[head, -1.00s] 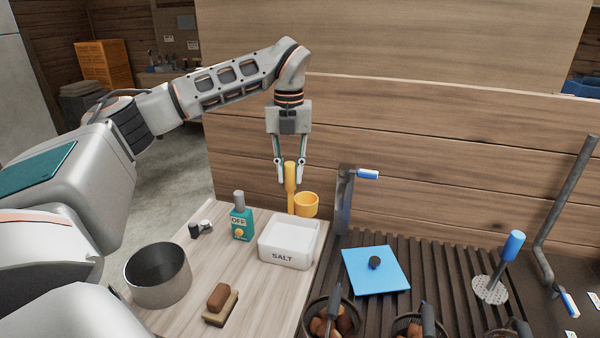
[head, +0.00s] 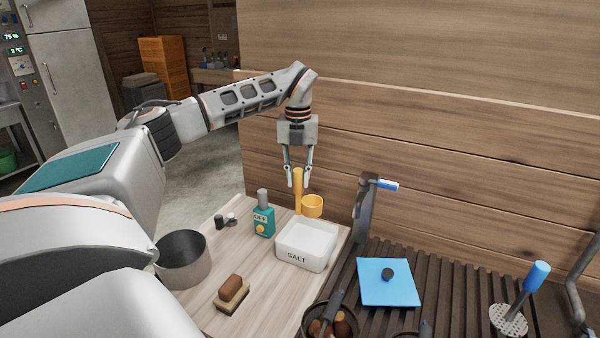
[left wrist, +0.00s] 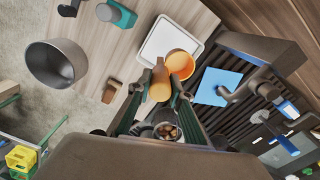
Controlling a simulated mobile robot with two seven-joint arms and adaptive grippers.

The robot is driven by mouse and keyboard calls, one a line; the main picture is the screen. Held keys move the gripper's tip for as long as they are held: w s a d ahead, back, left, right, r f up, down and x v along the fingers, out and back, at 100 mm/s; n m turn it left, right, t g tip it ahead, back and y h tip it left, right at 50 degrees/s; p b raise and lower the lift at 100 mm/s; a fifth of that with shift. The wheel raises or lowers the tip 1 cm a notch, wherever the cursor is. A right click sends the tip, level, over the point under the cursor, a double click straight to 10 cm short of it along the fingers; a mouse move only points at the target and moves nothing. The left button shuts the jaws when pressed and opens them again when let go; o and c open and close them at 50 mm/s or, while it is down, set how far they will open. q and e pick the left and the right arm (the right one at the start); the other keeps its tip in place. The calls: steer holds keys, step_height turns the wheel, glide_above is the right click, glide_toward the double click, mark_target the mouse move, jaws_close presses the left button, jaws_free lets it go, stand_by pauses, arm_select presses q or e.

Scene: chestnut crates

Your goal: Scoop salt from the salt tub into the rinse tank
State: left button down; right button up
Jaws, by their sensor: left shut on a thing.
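The white salt tub (head: 306,246), marked SALT, stands on the light wooden worktop in the head view; it also shows in the left wrist view (left wrist: 156,41). My left gripper (head: 299,182) is shut on the upright handle of a yellow scoop (head: 312,206). The scoop's cup hangs just above the back of the tub; whether it holds salt cannot be told. In the left wrist view the orange-yellow scoop (left wrist: 181,64) overlaps the tub's lower right corner. No thing in view is plainly marked as the rinse tank. My right gripper is not in view.
A teal bottle marked OFF (head: 263,219) stands left of the tub. A steel pot (head: 184,262) and a brush (head: 232,292) are nearer. On the dark slats right lie a blue lid (head: 388,283) and a basket of chestnuts (head: 331,312). A grey post with a blue-ended lever (head: 366,210) stands behind.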

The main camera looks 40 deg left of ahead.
arm_select(q)
glide_above(298, 214)
steer(key=f, duration=0.7)
steer(key=shift+w+a+f+b, duration=0.2)
steer(key=shift+w+f+b, duration=0.05)
steer(key=shift+w+b, duration=0.1)
step_height(298, 214, down, 4)
steer(key=shift+r+b, duration=0.2)
steer(key=shift+b, duration=0.4)
steer(key=shift+f, duration=0.9)
steer(key=shift+f+b, duration=0.15)
steer(key=shift+b, duration=0.15)
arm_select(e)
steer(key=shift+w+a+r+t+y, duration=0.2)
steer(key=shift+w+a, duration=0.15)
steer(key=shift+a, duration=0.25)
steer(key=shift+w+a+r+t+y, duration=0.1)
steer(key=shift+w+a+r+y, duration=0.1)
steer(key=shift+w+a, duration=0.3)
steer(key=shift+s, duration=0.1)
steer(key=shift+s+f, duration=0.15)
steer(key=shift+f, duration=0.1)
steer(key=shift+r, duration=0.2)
